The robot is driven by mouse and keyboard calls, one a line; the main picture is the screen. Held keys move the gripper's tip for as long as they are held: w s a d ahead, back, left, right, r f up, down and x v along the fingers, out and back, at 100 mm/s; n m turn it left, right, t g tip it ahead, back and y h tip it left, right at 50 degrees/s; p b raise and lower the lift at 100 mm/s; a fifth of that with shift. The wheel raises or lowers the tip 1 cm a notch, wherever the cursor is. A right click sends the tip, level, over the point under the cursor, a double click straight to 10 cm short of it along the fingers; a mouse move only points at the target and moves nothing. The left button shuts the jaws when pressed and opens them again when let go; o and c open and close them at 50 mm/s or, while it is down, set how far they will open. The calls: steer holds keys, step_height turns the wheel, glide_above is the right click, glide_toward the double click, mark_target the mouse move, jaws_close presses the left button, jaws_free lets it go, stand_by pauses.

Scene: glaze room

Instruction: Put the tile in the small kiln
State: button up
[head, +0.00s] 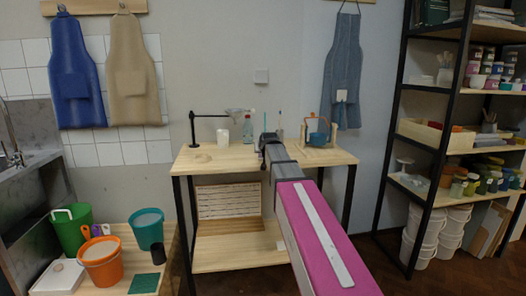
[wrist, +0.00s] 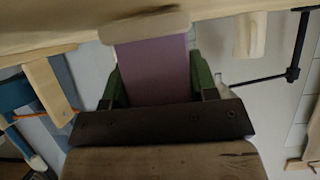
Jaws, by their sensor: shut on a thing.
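My gripper (wrist: 155,85) has its green fingers on both sides of a flat mauve piece, which looks like the tile (wrist: 152,70), and is shut on it. A pale rounded bar (wrist: 145,27) lies across the far end of the mauve piece; I cannot tell whether it is part of it. In the head view my magenta arm reaches over the wooden worktable (head: 235,160), and the held piece is hidden there. I cannot make out the small kiln in either view.
On the worktable are a black lamp (head: 193,130), a white cup (head: 223,137), a bottle (head: 248,128) and a blue pot (head: 318,138) in a wooden stand. A dark green square (head: 144,283) lies by buckets on a low table. Loaded shelves (head: 440,110) stand right.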

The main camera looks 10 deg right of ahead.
steer(key=shift+f, duration=0.2)
steer(key=o, duration=1)
steer(key=shift+r, duration=0.1)
steer(key=v, duration=1.2)
steer(key=shift+s, duration=0.1)
